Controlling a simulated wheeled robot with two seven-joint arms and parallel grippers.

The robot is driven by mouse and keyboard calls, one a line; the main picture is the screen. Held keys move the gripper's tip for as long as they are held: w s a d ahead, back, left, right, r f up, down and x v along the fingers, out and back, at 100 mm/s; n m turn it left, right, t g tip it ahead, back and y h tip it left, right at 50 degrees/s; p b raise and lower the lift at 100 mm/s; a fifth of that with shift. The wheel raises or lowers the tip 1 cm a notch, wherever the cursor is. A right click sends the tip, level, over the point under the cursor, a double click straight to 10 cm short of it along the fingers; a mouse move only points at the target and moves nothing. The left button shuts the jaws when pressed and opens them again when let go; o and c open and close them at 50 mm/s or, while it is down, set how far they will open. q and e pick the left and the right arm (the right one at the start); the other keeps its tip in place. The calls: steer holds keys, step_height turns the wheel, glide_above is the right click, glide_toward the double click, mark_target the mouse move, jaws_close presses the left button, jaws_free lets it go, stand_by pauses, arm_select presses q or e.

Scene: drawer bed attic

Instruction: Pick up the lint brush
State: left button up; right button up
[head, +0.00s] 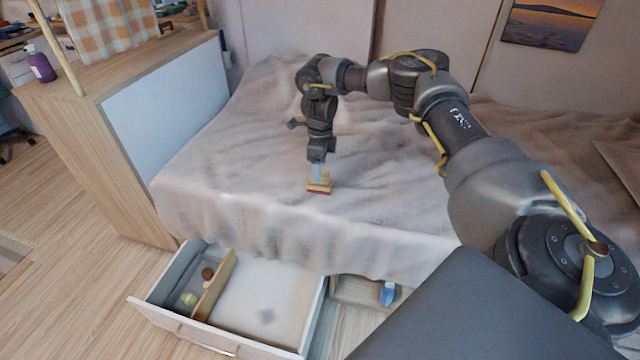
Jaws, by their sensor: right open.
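A small block-like thing with a tan body and a dark red lower edge, which looks like the lint brush (319,188), lies on the bed cover near its front edge. My right gripper (317,172) points down right over it, with its fingertips at the top of the brush. The gripper is open; whether the fingers touch the brush cannot be told. The fingers partly hide the brush's top. My left gripper is not in view.
The bed (240,150) has a rumpled light cover. Below it, an open drawer (265,300) with a wooden divider holds small items. A blue and white object (388,293) lies in a compartment beside it. A wooden cabinet (115,150) with a purple bottle (40,65) stands left.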

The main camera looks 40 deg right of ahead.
steer(key=shift+f, duration=0.35)
steer(key=f, duration=0.2)
steer(key=f+b, duration=0.1)
steer(key=f, duration=0.1)
steer(key=shift+w+d+f, duration=0.2)
steer(key=shift+f, duration=0.2)
steer(key=c, duration=1.1)
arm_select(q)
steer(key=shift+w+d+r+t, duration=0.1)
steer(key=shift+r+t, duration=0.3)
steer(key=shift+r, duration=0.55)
arm_select(e)
steer(key=shift+r, duration=0.1)
steer(key=shift+r, duration=0.1)
